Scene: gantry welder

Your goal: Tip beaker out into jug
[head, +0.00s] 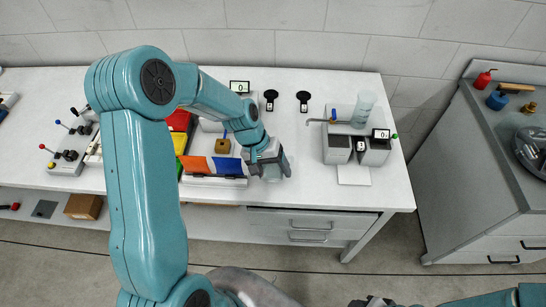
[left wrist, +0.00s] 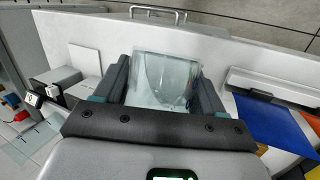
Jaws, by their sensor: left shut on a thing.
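My left gripper (head: 276,166) is low over the front of the white bench, right of the blue and orange pieces. In the left wrist view it is shut on a clear glass vessel, which I take to be the beaker (left wrist: 166,80). The fingers hold it from both sides. Whether it holds anything inside I cannot tell. Another clear vessel (head: 364,109), perhaps the jug, stands at the back of a grey unit to the right. A dark part at the bottom edge seems to be my right gripper (head: 374,302), mostly cut off.
The grey unit (head: 338,149) has small displays and a white plate (head: 353,174) in front. Two black knobs (head: 303,99) stand behind. Colored bins (head: 179,122) and lever controls (head: 65,150) lie left. The bench between gripper and unit is clear. A grey cabinet (head: 480,180) stands right.

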